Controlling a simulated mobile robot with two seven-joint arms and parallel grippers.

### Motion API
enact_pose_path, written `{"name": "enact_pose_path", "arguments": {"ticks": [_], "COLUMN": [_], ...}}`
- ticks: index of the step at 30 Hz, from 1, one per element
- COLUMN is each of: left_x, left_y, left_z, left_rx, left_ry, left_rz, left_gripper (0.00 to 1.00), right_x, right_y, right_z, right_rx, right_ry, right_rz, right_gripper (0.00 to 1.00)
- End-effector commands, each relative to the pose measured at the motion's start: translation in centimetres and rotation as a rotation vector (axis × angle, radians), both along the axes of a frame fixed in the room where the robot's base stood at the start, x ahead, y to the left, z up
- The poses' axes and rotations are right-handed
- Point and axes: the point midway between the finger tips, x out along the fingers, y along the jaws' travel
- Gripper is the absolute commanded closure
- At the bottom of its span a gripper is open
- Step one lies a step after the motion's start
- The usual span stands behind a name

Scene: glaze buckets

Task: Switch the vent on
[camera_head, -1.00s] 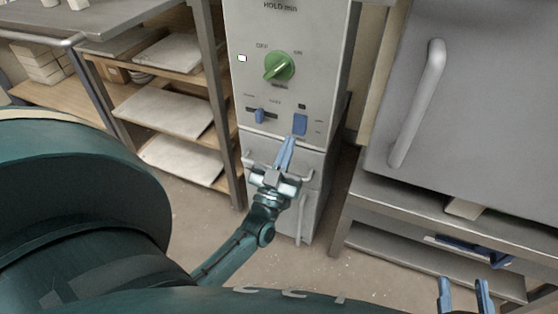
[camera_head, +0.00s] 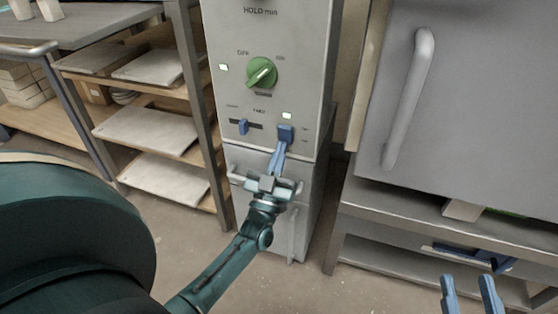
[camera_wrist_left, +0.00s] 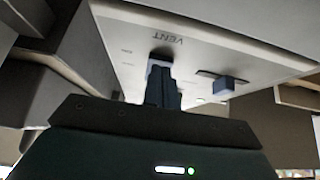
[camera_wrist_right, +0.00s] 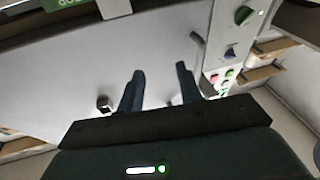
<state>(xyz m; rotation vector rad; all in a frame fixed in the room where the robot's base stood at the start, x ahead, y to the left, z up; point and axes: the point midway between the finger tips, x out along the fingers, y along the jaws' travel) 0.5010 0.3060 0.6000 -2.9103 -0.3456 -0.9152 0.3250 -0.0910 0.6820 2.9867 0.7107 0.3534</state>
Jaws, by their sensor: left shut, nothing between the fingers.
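The vent switch (camera_head: 286,131) is a blue rocker at the lower right of the grey control panel (camera_head: 308,60). A small lamp (camera_head: 287,115) above it glows pale green. In the left wrist view the rocker (camera_wrist_left: 158,60) sits beside the upside-down word VENT. My left gripper (camera_head: 279,154) is shut and empty, its tips at the rocker's lower part, apparently touching it. In the left wrist view, the fingers (camera_wrist_left: 162,80) partly cover the rocker. My right gripper (camera_head: 469,282) is open and empty at the lower right, away from the panel.
A green knob (camera_head: 262,72) and a blue slider (camera_head: 243,127) are on the same panel, close to the rocker. A shelf rack (camera_head: 190,100) stands left. A grey door with a long handle (camera_head: 408,100) stands right, above a metal stand (camera_head: 400,205).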

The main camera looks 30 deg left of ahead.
Motion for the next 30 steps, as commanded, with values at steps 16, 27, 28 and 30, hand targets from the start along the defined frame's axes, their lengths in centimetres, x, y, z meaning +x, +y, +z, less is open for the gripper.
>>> {"name": "enact_pose_path", "arguments": {"ticks": [16, 27, 28, 30], "left_x": [-4.2, -6.1, -6.1, -6.1], "left_y": [-1.0, -1.5, -1.5, -1.5], "left_z": [-2.7, -4.1, -4.1, -4.1], "left_rx": [-0.001, 0.000, 0.000, -0.001], "left_ry": [0.005, 0.001, 0.001, 0.001], "left_rz": [0.000, -0.001, -0.001, -0.001], "left_gripper": [1.00, 1.00, 1.00, 1.00], "right_x": [-0.1, -0.1, -0.1, -0.1], "right_y": [-0.2, -0.2, -0.2, -0.3], "right_z": [0.3, 0.2, 0.2, 0.1], "right_rx": [-0.020, -0.027, -0.027, -0.028], "right_ry": [0.007, 0.004, 0.005, 0.008], "right_rz": [-0.010, -0.013, -0.014, -0.014], "right_gripper": [0.65, 0.65, 0.65, 0.65]}}
